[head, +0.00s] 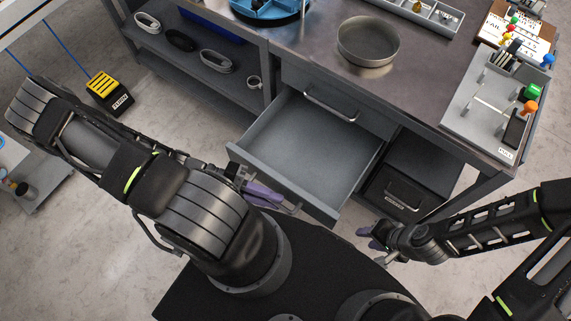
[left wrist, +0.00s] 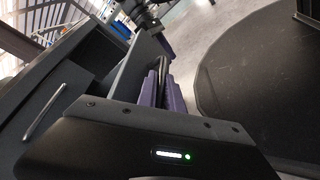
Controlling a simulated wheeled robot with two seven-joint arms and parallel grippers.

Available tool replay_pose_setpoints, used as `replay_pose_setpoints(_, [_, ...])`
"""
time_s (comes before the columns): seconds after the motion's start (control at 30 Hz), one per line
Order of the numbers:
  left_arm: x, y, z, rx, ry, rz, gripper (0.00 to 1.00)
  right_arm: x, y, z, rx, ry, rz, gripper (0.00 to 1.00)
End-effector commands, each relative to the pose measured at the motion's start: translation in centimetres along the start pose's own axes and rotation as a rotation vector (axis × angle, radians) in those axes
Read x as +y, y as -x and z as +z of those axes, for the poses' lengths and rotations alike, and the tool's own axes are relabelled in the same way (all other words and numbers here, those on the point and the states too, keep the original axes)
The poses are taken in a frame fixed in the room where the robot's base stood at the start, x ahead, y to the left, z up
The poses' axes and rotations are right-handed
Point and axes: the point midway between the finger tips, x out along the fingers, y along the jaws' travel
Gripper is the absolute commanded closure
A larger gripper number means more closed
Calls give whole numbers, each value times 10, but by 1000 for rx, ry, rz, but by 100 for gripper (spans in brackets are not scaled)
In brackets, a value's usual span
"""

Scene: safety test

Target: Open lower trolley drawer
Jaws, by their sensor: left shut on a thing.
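The lower trolley drawer (head: 315,155) is pulled well out under the worktop and is empty. In the left wrist view its grey wall (left wrist: 135,70) rises beside my fingers. My left gripper (head: 268,196), with purple fingers, is shut at the drawer's front panel, on its handle, which the fingers mostly hide. Its fingers also show in the left wrist view (left wrist: 166,88). The upper drawer (head: 300,82) above is closed, its bar handle (head: 330,106) bare. My right gripper (head: 371,236) is right of the drawer's front corner, apart from it; its jaw gap is unclear.
A round metal pan (head: 368,42) stands on the worktop (head: 420,75). A grey fixture (head: 490,105) with coloured knobs is at the right. A black bin (head: 392,190) sits under the worktop, near my right arm. Cable coils (head: 216,62) lie on the left shelf.

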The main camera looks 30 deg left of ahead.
Motion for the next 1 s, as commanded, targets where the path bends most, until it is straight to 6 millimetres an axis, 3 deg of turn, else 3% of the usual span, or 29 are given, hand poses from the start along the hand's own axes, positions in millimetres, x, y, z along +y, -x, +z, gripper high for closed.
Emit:
replay_pose_setpoints(0.17, [-8, 5, 11, 0, 0, 1, 100, -2, 5, 0, 0, -1, 0, 64])
replay_pose_setpoints(0.5, [-9, 6, 12, 0, -1, 0, 100, -2, 4, 0, 0, -1, 0, 64])
replay_pose_setpoints(0.53, [-9, 6, 12, 0, -1, 0, 88, -2, 4, 0, 0, -1, 0, 64])
replay_pose_setpoints(0.63, [-9, 6, 12, 0, -1, 0, 80, -2, 4, 0, 0, -1, 0, 64])
replay_pose_setpoints(1.0, [-9, 12, 11, 2, -1, -1, 80, -2, 5, 0, 0, -1, 0, 64])
